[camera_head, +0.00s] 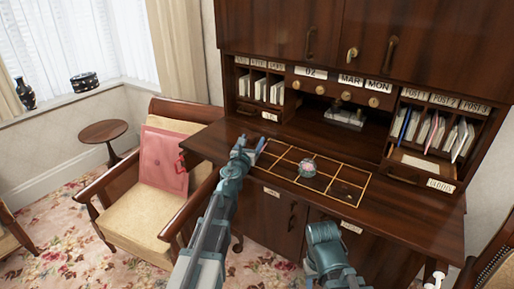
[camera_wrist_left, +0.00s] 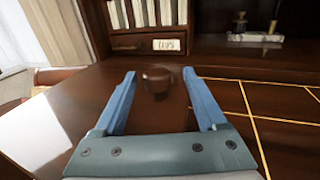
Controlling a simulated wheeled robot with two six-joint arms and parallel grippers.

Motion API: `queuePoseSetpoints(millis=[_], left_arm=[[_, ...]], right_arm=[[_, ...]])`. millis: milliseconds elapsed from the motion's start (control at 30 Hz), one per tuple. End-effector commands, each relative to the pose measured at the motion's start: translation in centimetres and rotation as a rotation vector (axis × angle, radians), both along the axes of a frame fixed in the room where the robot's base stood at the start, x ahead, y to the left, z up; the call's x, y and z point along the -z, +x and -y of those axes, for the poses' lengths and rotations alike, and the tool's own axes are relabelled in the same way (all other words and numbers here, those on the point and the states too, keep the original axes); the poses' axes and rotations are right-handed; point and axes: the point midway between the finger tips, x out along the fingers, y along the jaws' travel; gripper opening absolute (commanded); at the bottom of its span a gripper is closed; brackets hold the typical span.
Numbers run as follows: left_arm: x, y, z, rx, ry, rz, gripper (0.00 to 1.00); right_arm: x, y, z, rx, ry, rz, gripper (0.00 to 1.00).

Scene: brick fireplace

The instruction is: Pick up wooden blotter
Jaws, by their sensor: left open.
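A small dark brown wooden object, seemingly the wooden blotter (camera_wrist_left: 157,82), stands on the desk top in the left wrist view. It is blurred, and its lower part blends into the dark wood. My left gripper (camera_wrist_left: 160,88) is open, with one blue finger on each side of the blotter in the picture; whether they touch it I cannot tell. In the head view my left gripper (camera_head: 250,143) is over the left part of the desk top, and I cannot make out the blotter there. Of my right arm only a teal link shows; its fingers are out of sight.
The desk top (camera_head: 215,145) carries a gold-lined grid panel (camera_head: 340,171) with a round patterned object (camera_head: 307,168) on it. Letter pigeonholes (camera_head: 262,84) stand behind left, with a drawer below. A metal stand (camera_head: 345,117) sits in the middle recess. An armchair (camera_head: 150,210) stands at left.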

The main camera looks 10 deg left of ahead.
Motion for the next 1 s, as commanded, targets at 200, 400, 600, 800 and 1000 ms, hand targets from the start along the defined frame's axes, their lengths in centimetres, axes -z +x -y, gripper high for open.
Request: queuePoseSetpoints(millis=[200, 400, 600, 800, 1000], left_arm=[[-0.02, 0.44, -0.25, 0.000, 0.000, 0.000, 0.74], [-0.02, 0.43, -0.23, 0.000, 0.000, 0.000, 0.47], [-0.02, 0.43, -0.23, 0.000, 0.000, 0.000, 0.11], [-0.02, 0.42, -0.23, 0.000, 0.000, 0.000, 0.00], [-0.05, 0.43, -0.23, 0.000, 0.000, 0.000, 0.00]], right_arm=[[-0.02, 0.00, -0.01, 0.000, 0.000, 0.000, 0.50], [-0.02, 0.00, -0.01, 0.000, 0.000, 0.000, 0.50], [-0.02, 0.00, -0.01, 0.000, 0.000, 0.000, 0.50], [-0.03, 0.00, -0.01, 0.000, 0.000, 0.000, 0.50], [-0.05, 0.00, -0.01, 0.000, 0.000, 0.000, 0.50]])
